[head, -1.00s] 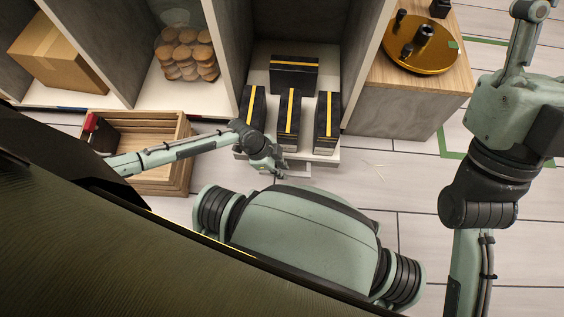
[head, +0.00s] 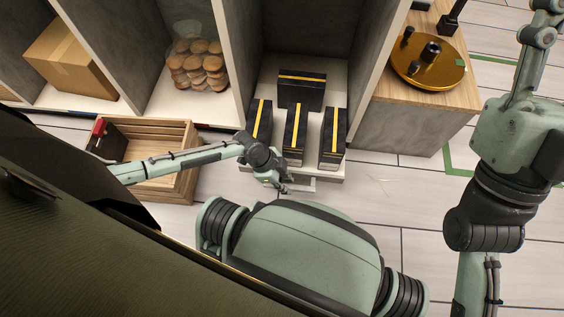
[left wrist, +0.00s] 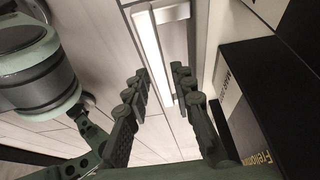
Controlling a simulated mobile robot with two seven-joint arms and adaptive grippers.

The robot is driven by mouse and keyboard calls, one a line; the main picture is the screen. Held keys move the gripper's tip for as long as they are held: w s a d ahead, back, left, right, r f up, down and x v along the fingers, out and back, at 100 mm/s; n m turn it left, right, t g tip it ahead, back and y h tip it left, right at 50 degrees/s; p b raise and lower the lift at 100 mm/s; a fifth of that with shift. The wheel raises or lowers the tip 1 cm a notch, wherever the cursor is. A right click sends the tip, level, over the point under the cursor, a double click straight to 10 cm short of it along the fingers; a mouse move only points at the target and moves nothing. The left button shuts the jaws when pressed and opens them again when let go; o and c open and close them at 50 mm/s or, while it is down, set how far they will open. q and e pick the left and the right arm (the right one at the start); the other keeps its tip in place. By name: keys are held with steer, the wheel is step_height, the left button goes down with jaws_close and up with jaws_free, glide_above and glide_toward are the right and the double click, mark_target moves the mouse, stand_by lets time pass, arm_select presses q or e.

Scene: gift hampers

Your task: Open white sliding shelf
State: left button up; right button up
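The white sliding shelf (head: 335,171) sticks out at the floor of the middle bay and carries several black boxes with yellow stripes (head: 301,90). Its pale handle (head: 302,185) is at the front edge. In the left wrist view the handle (left wrist: 152,55) is a bright bar on a frame. My left gripper (head: 280,184) is at the handle's left end. In the left wrist view its fingers (left wrist: 158,80) are apart, one on each side of the bar; I cannot tell whether they touch it. My right arm shows at the right, but its gripper is out of view.
A wooden crate (head: 187,188) stands on the floor under my left arm. A cardboard box (head: 72,55) and a stack of round brown items (head: 197,65) fill bays to the left. A wooden cabinet (head: 415,122) with a gold disc (head: 428,62) stands right. Floor before the shelf is partly clear.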

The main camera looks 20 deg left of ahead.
arm_select(q)
steer(key=v, duration=1.1)
steer(key=shift+a+r, duration=0.2)
steer(key=shift+r, duration=0.1)
